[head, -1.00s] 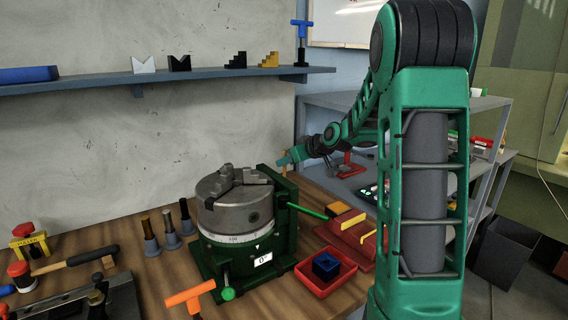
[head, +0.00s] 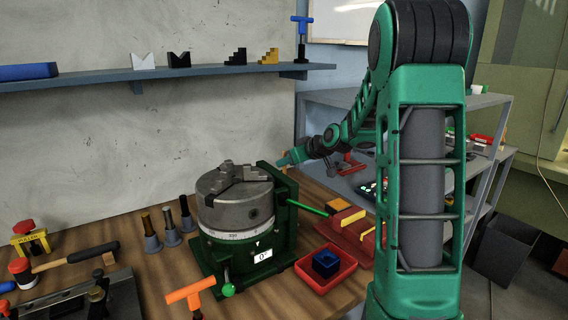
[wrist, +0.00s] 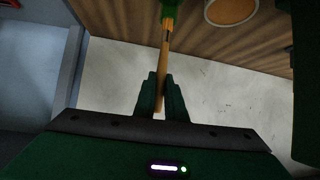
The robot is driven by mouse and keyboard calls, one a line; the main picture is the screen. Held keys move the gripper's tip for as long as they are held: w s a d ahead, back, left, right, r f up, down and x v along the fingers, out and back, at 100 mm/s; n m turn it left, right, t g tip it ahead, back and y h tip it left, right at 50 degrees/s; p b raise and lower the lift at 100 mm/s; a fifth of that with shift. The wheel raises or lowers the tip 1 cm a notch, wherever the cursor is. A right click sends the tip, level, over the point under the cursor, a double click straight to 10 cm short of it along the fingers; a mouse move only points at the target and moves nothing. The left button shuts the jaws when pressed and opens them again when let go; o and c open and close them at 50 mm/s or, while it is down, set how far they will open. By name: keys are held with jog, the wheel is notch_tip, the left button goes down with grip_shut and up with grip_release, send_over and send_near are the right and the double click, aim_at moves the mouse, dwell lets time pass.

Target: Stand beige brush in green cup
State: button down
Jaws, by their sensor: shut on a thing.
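My gripper (wrist: 160,80) is shut on the beige brush (wrist: 164,52), near its handle end. The brush extends from the fingers toward the top of the wrist view, with a dark band near its far part. A green thing (wrist: 168,9) lies at that far end, cut by the frame edge; I cannot tell whether it is the green cup or whether the brush is inside it. In the head view my gripper (head: 282,162) is behind the chuck, by the wall. The brush and the green cup cannot be made out there.
A grey chuck on a green base (head: 235,203) stands in front of my gripper. Several small tools (head: 172,238) stand left of it, and a red tray (head: 315,284) holds a blue box. A round-rimmed thing (wrist: 230,10) is beside the brush's far end.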

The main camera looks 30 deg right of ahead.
aim_at(285, 169)
jog(key=shift+f, duration=1.75)
dwell(1.9)
jog(key=c, duration=1.3)
grip_release()
jog(key=shift+c, duration=0.2)
jog(key=shift+r, duration=0.15)
jog(key=shift+r, duration=2.9)
